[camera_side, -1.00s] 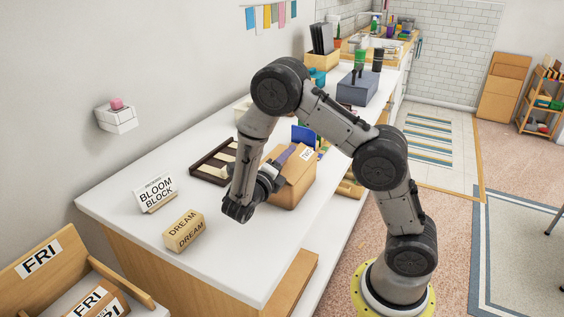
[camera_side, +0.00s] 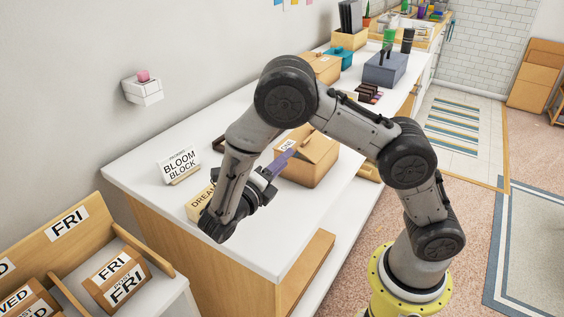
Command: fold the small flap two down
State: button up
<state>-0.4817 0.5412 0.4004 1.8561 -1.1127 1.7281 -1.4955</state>
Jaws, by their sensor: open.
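A brown cardboard box (camera_side: 314,167) stands on the white counter. A white label (camera_side: 287,145) is at its upper left, its text too small to read surely. Flaps show at the top of the box, but I cannot tell which is small flap two or how far each is folded. My gripper (camera_side: 286,158) is open, with purplish fingers pointing up and right at the box's left side. It hides part of that side. I cannot tell whether the fingers touch the box.
On the white counter (camera_side: 262,240), a "DREAM" block (camera_side: 200,204) is partly behind my wrist, and a "BLOOM BLOCK" sign (camera_side: 181,163) stands to its left. A grey-blue box (camera_side: 385,69) stands farther back. The counter's front corner is clear.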

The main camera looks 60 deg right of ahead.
aim_at(311, 136)
dwell(0.3)
jog(key=d+m, duration=0.4)
jog(key=m, duration=0.2)
jog(key=d+m, duration=0.5)
jog(key=m, duration=0.1)
jog(key=d+m, duration=0.5)
jog(key=m, duration=0.1)
jog(key=shift+s+r, duration=0.35)
jog(key=shift+s, duration=0.05)
jog(key=shift+a, duration=0.1)
jog(key=shift+c, duration=0.4)
grip_shut()
